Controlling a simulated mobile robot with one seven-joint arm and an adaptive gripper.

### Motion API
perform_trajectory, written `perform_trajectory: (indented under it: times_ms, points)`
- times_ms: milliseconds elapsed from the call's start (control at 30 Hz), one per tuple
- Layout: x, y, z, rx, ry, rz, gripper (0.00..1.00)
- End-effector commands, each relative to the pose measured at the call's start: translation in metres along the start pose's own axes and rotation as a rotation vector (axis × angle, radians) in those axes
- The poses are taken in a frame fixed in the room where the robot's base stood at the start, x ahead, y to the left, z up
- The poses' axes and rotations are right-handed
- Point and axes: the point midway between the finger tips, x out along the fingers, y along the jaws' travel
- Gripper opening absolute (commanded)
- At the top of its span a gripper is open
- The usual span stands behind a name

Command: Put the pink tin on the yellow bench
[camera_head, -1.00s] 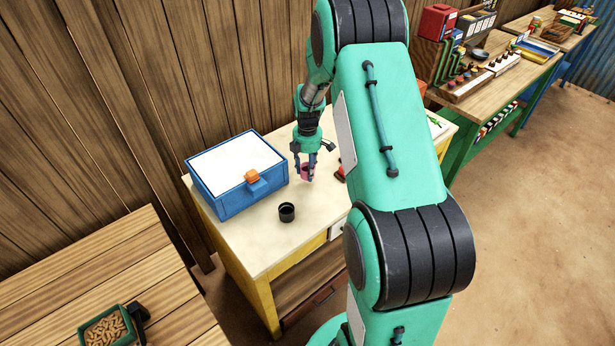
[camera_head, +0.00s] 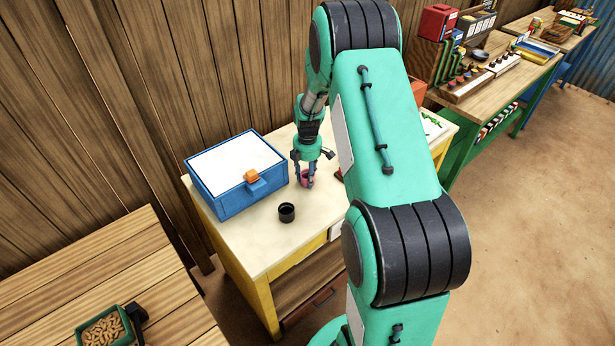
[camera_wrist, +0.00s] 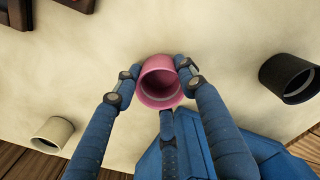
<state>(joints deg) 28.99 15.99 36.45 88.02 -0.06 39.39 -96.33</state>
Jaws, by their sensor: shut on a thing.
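The pink tin (camera_head: 308,179) is between the fingers of my gripper (camera_head: 304,181), over the cream top of the yellow bench (camera_head: 255,238). In the wrist view, my gripper (camera_wrist: 158,76) has its fingers closed around the pink tin (camera_wrist: 158,98), with its open mouth showing and empty. The tin is low over the bench top; I cannot tell whether its base touches it. The fingers hide part of the tin in the head view.
A cream cup (camera_wrist: 52,135) shows in the wrist view. Free bench top lies around the black cup. A wooden table (camera_head: 70,270) is at lower left.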

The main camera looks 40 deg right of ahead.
Motion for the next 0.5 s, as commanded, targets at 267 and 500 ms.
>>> perform_trajectory:
  times_ms: [267,500]
  points:
    - [0.0008,-0.0001,0.0,0.0,0.0,0.0,0.59]
    - [-0.0012,0.0,0.0,0.0,0.0,0.0,0.59]
